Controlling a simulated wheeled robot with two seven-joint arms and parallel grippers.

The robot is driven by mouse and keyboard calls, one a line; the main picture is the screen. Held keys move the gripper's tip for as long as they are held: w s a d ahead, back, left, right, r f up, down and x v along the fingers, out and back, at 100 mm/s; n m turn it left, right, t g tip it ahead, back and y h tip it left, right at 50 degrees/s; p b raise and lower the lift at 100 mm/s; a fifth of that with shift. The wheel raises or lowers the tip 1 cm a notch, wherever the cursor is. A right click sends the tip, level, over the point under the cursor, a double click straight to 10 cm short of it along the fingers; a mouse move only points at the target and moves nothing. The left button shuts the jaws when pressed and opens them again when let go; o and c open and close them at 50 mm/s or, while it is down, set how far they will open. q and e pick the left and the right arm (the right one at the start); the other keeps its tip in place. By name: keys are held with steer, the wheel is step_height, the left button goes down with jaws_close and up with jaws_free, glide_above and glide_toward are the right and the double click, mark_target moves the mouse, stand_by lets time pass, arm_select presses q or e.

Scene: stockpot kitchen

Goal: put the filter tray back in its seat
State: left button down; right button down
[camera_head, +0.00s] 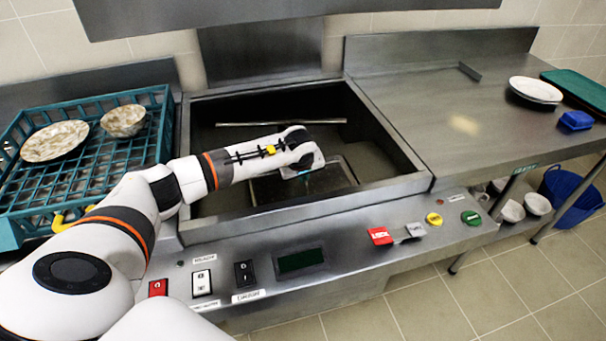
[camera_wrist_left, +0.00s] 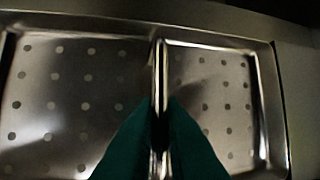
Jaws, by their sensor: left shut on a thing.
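The filter tray (camera_head: 338,176) is a dark rectangle low in the open steel basin of the machine. In the left wrist view the tray (camera_wrist_left: 70,90) is shiny metal with rows of holes on both sides of an upright central bar (camera_wrist_left: 161,60). My left gripper (camera_head: 306,176) reaches down into the basin over the tray. Its green fingers (camera_wrist_left: 161,110) are shut on the central bar, one on each side. I cannot tell whether the tray rests in its seat or hangs just above it. My right gripper is not in view.
The basin's raised steel rim (camera_head: 310,208) surrounds my arm. A rod (camera_head: 280,123) crosses the back of the basin. A teal rack (camera_head: 95,165) with a plate and bowl stands left. The steel counter (camera_head: 430,95) at right is mostly clear. Switches line the front panel (camera_head: 340,260).

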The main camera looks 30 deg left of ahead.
arm_select(q)
steer(key=c, duration=1.9)
jaws_free()
steer(key=shift+c, duration=0.2)
steer(key=o, duration=0.4)
steer(key=shift+r, duration=0.1)
steer(key=shift+r, duration=0.2)
steer(key=b+v, duration=0.1)
steer(key=v, duration=1)
steer(key=shift+s+d+r, duration=0.1)
steer(key=shift+s+r, duration=0.15)
